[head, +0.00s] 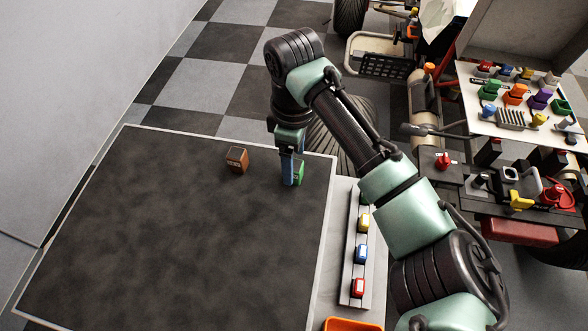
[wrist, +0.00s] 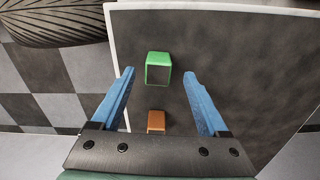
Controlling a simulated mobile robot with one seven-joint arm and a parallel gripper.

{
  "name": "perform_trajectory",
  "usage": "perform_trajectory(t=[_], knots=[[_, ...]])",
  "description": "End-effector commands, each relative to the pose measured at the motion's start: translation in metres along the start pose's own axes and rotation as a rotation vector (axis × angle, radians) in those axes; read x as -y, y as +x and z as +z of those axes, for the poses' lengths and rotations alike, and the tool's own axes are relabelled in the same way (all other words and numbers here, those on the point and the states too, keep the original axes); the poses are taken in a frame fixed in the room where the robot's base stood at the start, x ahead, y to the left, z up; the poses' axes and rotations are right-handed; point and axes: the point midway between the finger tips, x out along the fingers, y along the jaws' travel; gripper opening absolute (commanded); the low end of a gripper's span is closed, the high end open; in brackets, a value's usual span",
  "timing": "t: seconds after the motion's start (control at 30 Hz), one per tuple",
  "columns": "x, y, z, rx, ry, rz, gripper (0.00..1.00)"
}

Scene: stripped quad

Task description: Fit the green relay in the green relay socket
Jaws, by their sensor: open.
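The green relay (head: 299,173) is on the dark mat near its right edge, partly hidden behind my gripper in the head view. My gripper (head: 289,170) points down at the mat. In the wrist view my gripper (wrist: 160,74) is open, with nothing visibly clamped. I cannot make out the green relay socket for certain; a green part (head: 488,90) sits on the white panel at the upper right.
An orange-brown block (head: 237,160) stands left of my gripper on the mat (head: 180,240). A pale strip (head: 347,290) carries yellow, blue and red relays; my arm hides its far end. An orange bin (head: 352,325) is at the bottom. The mat's left and front are clear.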

Motion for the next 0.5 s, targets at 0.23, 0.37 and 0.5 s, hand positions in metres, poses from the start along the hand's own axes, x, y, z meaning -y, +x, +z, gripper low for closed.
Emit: perform_trajectory(t=[0.23, 0.37, 0.5], knots=[[-0.002, 0.035, 0.0, 0.001, 0.001, -0.002, 0.78], [-0.002, 0.038, 0.0, 0.0, 0.0, 0.0, 0.78], [-0.002, 0.038, 0.0, 0.0, 0.0, 0.0, 0.78]])
